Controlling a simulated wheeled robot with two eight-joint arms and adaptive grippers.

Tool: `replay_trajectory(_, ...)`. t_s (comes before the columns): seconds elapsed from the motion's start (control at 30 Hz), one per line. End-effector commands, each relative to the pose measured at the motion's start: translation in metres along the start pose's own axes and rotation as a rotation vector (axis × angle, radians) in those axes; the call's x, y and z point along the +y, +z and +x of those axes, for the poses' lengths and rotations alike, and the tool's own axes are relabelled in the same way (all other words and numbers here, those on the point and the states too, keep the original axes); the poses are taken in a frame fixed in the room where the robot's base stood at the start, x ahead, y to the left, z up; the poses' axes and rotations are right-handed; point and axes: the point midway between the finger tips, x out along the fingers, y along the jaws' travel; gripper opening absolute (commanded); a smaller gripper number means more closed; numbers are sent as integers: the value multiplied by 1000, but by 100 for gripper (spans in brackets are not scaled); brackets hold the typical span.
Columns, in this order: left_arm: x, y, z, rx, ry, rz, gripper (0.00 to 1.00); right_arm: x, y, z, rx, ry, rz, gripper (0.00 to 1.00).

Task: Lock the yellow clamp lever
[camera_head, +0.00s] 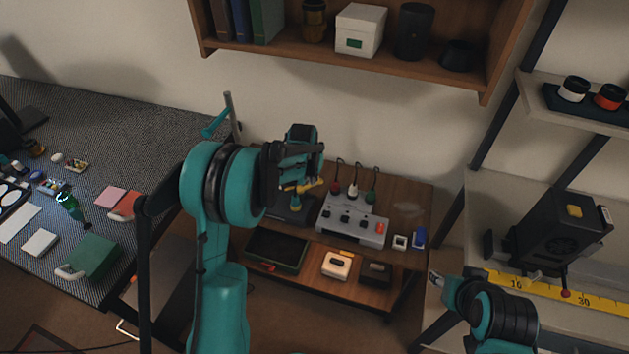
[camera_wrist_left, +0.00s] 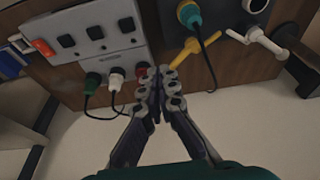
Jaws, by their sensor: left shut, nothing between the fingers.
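The yellow clamp lever (camera_head: 313,186) shows just below my left gripper (camera_head: 312,163) in the head view, partly covered by it. In the left wrist view the yellow lever (camera_wrist_left: 196,46) slants beside the dark box, and its lower end is close to the tips of my left gripper (camera_wrist_left: 158,76). The fingers are together and hold nothing; I cannot tell whether they touch the lever. A teal plug (camera_wrist_left: 188,14) sits in the dark box (camera_wrist_left: 222,16) next to the lever. My right gripper (camera_head: 437,281) is at the lower right of the head view, far from the lever; its fingers are too small to judge.
A grey switch panel (camera_head: 350,226) with red, white and green plugs and cables stands right of the lever. A white handle (camera_wrist_left: 258,40) sticks out near it in the wrist view. A wooden shelf (camera_head: 490,65) hangs above. A black tray (camera_head: 276,251) lies in front.

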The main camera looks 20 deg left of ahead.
Motion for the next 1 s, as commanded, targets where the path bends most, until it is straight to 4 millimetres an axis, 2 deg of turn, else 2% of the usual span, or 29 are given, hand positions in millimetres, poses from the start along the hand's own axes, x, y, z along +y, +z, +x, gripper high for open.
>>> replay_trajectory(0.3,0,1,70,0,0,1,0,0,16,23,0,0,0,40)
replay_trajectory(0.43,0,-1,94,1,0,1,0,0,22,30,0,0,0,40)
replay_trajectory(0.53,0,-17,99,0,0,1,0,0,24,34,0,0,0,40)
replay_trajectory(0.7,0,-31,105,0,0,1,0,0,27,38,0,0,0,40)
replay_trajectory(1.0,0,-36,105,0,0,0,0,0,27,38,0,0,0,40)
